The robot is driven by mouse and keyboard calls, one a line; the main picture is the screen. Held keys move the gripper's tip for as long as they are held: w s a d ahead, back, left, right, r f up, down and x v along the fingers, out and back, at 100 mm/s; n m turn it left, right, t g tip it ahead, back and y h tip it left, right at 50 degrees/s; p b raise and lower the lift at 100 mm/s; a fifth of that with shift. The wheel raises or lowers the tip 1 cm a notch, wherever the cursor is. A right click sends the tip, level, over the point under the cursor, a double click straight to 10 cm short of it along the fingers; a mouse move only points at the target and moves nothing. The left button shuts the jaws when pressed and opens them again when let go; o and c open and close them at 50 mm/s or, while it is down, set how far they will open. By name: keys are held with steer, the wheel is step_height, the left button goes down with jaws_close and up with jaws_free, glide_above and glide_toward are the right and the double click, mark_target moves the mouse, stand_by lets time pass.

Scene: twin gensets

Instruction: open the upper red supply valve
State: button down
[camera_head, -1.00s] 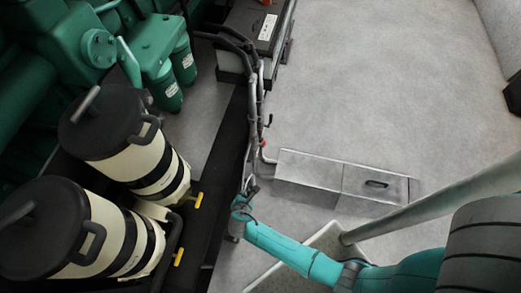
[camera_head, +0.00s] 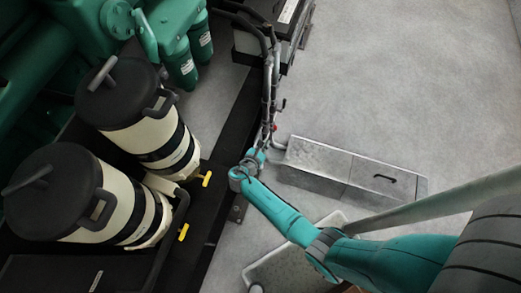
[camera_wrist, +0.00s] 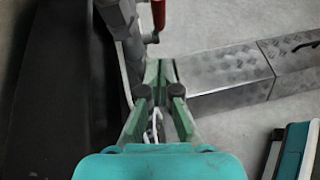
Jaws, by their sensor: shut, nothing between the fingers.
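In the wrist view a red lever (camera_wrist: 158,14) hangs beside a grey vertical pipe at the top edge, partly cut off. I cannot tell which of the two it is. My gripper (camera_wrist: 163,66) is shut and empty, its green fingertips below the lever in the picture and apart from it. In the head view my gripper (camera_head: 262,152) is small beside the lower pipes, and its fingers are hard to make out.
A metal checker-plate box (camera_head: 335,170) stands on the floor right of the pipes. Two cream canisters with black lids (camera_head: 120,85) and yellow handles (camera_head: 206,179) stand left. A dark frame beam (camera_head: 225,165) runs alongside. Open grey floor lies upper right.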

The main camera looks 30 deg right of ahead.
steer(key=w+d, duration=0.1)
steer(key=d, duration=0.2)
steer(key=w+d, duration=0.1)
steer(key=shift+w+d+r, duration=0.25)
steer(key=shift+w+d, duration=0.05)
steer(key=shift+w+d+r, duration=0.65)
steer(key=shift+d+r, duration=0.05)
steer(key=shift+d, duration=0.05)
steer(key=r+v, duration=0.1)
steer(key=v, duration=1.2)
steer(key=shift+w, duration=0.3)
